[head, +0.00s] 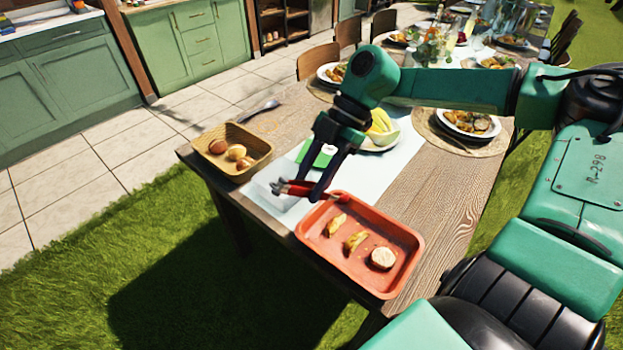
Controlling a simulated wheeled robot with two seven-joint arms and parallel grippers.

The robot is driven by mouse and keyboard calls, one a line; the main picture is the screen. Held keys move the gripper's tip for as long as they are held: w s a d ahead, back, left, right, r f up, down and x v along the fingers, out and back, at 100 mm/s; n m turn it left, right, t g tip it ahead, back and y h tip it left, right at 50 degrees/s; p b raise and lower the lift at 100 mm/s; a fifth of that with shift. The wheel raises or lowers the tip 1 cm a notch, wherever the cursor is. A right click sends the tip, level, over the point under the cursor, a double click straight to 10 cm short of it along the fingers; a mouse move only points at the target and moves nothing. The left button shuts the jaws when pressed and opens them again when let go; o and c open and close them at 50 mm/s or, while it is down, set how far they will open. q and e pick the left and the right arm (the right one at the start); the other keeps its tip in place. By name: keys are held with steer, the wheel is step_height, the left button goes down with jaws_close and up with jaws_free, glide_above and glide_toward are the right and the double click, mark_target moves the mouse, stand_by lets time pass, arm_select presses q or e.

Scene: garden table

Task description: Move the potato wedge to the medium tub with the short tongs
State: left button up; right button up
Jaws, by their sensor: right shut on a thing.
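My right gripper (319,194) is shut on the red short tongs (296,189), whose dark end points left. I cannot tell whether the tongs hold anything. The tongs are over or just beside a clear tub (272,201), which may be the medium tub; they partly hide it. Two yellow potato wedges (337,224) (355,241) lie in the orange tray (409,238), to the right of and nearer than the tongs. A round pale piece (382,258) lies beside them. My left gripper is not in view.
A tan basket (262,150) with several brown round items stands at the table's left end. A green object (318,153) lies behind my gripper. Bare wood (452,195) shows right of the tray.

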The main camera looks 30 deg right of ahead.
steer(key=shift+s+f+b, duration=0.15)
steer(key=shift+f+b, duration=0.15)
steer(key=shift+b, duration=0.05)
arm_select(q)
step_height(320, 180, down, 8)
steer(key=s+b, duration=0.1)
steer(key=b, duration=0.6)
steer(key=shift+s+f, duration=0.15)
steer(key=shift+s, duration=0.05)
arm_select(e)
step_height(320, 180, down, 9)
steer(key=shift+f, duration=0.15)
steer(key=shift+c, duration=0.3)
jaws_close()
arm_select(q)
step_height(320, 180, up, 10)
steer(key=p, duration=0.9)
steer(key=shift+p, duration=0.35)
arm_select(e)
step_height(320, 180, up, 12)
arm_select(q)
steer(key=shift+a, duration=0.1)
